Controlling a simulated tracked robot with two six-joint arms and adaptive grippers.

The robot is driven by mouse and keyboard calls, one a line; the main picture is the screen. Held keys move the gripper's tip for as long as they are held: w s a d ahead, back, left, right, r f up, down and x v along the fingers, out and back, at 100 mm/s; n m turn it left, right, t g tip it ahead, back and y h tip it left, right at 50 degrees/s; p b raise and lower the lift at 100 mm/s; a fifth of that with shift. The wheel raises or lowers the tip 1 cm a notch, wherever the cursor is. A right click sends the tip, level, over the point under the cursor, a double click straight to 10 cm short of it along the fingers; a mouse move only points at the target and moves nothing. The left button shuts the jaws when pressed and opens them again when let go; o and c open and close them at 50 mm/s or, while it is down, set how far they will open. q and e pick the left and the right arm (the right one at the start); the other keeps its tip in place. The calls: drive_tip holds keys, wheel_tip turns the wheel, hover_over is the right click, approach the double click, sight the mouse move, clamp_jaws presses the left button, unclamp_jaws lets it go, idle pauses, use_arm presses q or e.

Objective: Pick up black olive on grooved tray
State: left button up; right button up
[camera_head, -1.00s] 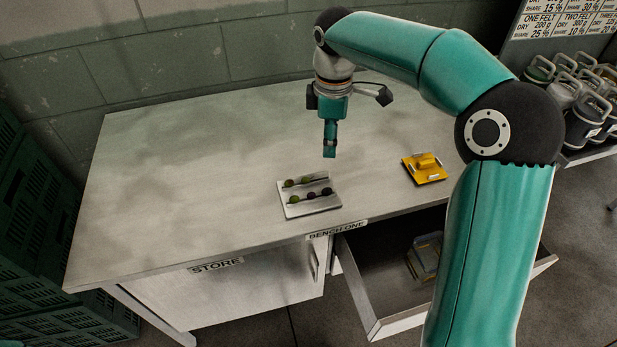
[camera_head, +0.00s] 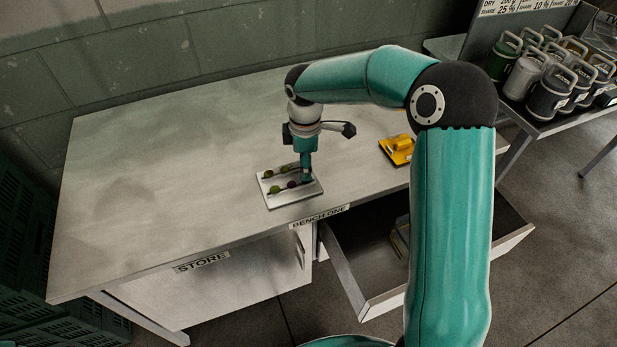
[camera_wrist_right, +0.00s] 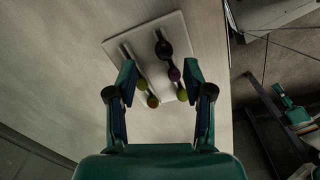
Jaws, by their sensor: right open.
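The grooved tray (camera_head: 276,201) is a pale plate near the bench's front edge, with small olives in two grooves. In the right wrist view, the black olive (camera_wrist_right: 163,47) sits at the far end of one groove of the tray (camera_wrist_right: 150,32), followed by a purple olive (camera_wrist_right: 174,74) and a green one (camera_wrist_right: 182,95). The other groove holds a green olive (camera_wrist_right: 142,84) and a brownish one (camera_wrist_right: 152,100). My right gripper (camera_head: 306,180) is low over the tray's right part, hiding the black olive in the head view. In the wrist view its open fingers (camera_wrist_right: 160,78) straddle the grooves.
A yellow block with a handle (camera_head: 399,149) lies on the bench to the right. An open drawer (camera_head: 350,262) juts out below the front edge. Lidded canisters (camera_head: 548,97) stand on a side table at the right. The bench's left half (camera_head: 150,180) is clear.

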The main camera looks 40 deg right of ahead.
drive_tip(key=f, duration=0.4)
drive_tip(key=shift+s+f+p, duration=0.1)
drive_tip(key=shift+s+p, duration=0.1)
drive_tip(key=shift+p, duration=0.1)
drive_tip(key=shift+c, duration=0.3)
drive_tip(key=c, duration=0.7)
